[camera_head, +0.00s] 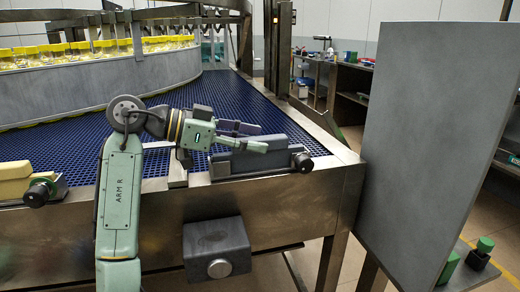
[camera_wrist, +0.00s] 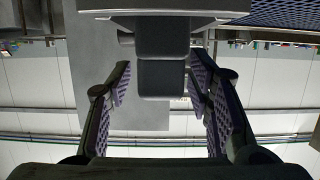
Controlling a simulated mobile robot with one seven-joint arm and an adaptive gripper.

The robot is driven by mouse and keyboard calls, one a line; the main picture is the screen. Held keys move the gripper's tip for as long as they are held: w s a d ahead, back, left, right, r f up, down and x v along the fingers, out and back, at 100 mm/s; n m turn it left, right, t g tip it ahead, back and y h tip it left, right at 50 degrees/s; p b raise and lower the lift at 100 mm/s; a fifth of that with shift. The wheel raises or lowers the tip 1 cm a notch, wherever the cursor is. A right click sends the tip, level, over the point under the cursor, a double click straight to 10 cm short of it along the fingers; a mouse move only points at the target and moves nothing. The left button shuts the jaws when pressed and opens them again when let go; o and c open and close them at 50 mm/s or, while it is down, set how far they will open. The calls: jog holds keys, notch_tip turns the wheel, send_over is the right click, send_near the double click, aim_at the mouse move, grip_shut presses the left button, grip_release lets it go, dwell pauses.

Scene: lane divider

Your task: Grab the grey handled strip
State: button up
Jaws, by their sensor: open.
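The grey handled strip (camera_head: 262,160) stands along the near edge of the blue conveyor, with a dark round knob at its right end. My gripper (camera_head: 256,138) is open at the strip, its fingers pointing right and partly covering the strip's left part. In the wrist view, a dark grey block (camera_wrist: 162,78), apparently the strip's handle end, shows between the two purple-padded fingers (camera_wrist: 160,74), with a gap on each side. I cannot tell how deep it sits between them. The strip's far side is hidden.
A yellow strip (camera_head: 18,180) with a dark knob lies at the left. A metal frame edge (camera_head: 345,158) runs close by. A grey box (camera_head: 217,248) hangs below. A large grey panel (camera_head: 430,120) stands at the right. Blue conveyor (camera_head: 225,92) behind is clear.

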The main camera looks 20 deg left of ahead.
jog(key=shift+x, duration=1.1)
grip_shut()
